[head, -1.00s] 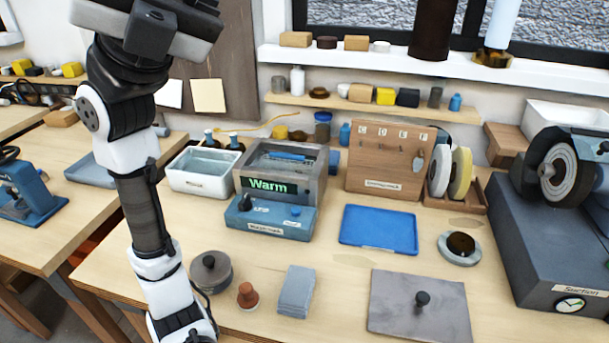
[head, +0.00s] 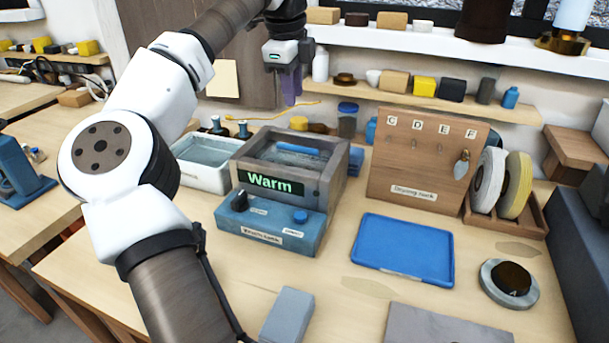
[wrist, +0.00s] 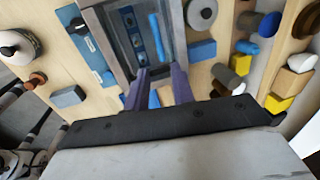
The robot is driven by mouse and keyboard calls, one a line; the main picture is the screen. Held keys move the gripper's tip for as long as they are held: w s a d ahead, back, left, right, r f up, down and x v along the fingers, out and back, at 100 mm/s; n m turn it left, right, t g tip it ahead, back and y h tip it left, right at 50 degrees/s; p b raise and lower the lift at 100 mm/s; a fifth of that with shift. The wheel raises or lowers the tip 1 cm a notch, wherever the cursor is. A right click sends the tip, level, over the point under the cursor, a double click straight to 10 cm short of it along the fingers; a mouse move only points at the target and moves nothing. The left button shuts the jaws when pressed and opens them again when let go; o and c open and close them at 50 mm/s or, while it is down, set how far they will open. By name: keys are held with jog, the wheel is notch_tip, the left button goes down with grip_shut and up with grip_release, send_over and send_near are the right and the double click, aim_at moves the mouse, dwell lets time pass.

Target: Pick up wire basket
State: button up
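A grey tank (head: 335,185) with a green "Warm" display stands on the bench, with a blue control box (head: 270,228) in front. A blue bar (head: 298,148) lies across the inside of the tank; it also shows in the wrist view (wrist: 154,36). It may be part of the wire basket, but I cannot make out the mesh. My gripper (head: 291,98) is above and behind the tank, pointing down. In the wrist view my two purple fingers (wrist: 160,72) are apart, with nothing held between them.
A white tub (head: 190,175) of liquid stands left of the tank. A wooden rack (head: 410,185) and tape rolls (head: 515,185) stand to the right. An empty blue tray (head: 402,250) and a grey block (head: 287,317) lie in front. A shelf (head: 455,105) with small items runs behind.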

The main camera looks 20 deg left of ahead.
send_over(298, 147)
jog(key=s, duration=0.1)
notch_tip(298, 147, down, 8)
jog(key=f, duration=0.1)
jog(key=f+p, duration=0.1)
jog(key=f, duration=0.1)
jog(key=f+p, duration=0.1)
jog(key=shift+w+f, duration=0.25)
jog(key=shift+w, duration=0.05)
jog(key=shift+w+f, duration=0.1)
jog(key=shift+f, duration=0.35)
jog(key=shift+f, duration=0.25)
jog(key=shift+c, duration=0.4)
grip_shut()
